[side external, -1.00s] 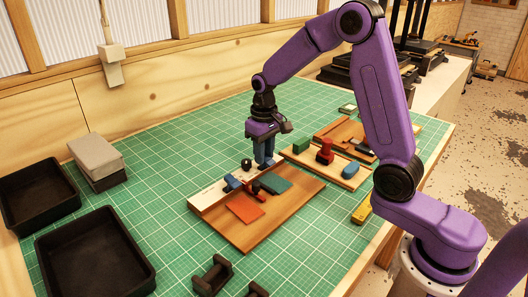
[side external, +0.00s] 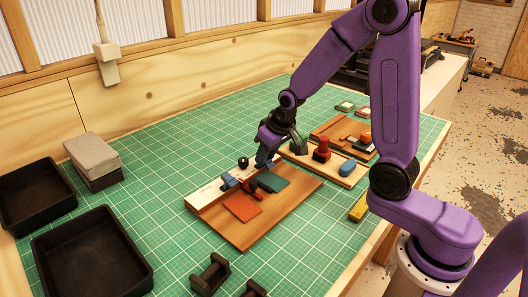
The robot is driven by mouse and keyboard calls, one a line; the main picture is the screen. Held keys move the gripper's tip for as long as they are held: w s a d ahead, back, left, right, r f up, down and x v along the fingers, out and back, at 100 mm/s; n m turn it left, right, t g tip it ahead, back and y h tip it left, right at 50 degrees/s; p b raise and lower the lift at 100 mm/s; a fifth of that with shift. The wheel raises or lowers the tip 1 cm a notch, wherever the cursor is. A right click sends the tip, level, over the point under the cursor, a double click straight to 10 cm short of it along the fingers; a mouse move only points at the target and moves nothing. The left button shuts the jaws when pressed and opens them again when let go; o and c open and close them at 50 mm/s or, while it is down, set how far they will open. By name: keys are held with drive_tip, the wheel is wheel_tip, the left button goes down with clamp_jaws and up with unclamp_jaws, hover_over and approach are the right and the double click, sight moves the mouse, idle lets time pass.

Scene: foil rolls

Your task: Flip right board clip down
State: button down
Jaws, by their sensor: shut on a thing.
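The wooden board (side external: 215,226) lies on the green mat, with a white strip (side external: 208,194) along its far edge. A blue left clip (side external: 229,181) sits on the strip. An orange-red sheet (side external: 242,207) and a teal sheet (side external: 274,184) lie on the board. My gripper (side external: 264,163) is tilted at the right end of the strip. Its fingers are down at the right board clip and shut on it. The fingers hide most of that clip, so its exact angle cannot be told. A black knob (side external: 243,162) stands just left of the fingers.
A second board (side external: 338,177) with a red stamp (side external: 321,151) and a blue block (side external: 347,168) lies right of my gripper. Black trays (side external: 92,255) and a grey block (side external: 92,153) are at left. Dark holders (side external: 211,274) stand in front. The mat between is clear.

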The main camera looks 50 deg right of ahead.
drive_tip(key=shift+s+f+t, duration=0.1)
drive_tip(key=shift+s+t, duration=0.25)
drive_tip(key=shift+t, duration=0.55)
drive_tip(key=c, duration=1)
unclamp_jaws()
drive_tip(key=v, duration=1.7)
drive_tip(key=shift+s, duration=0.2)
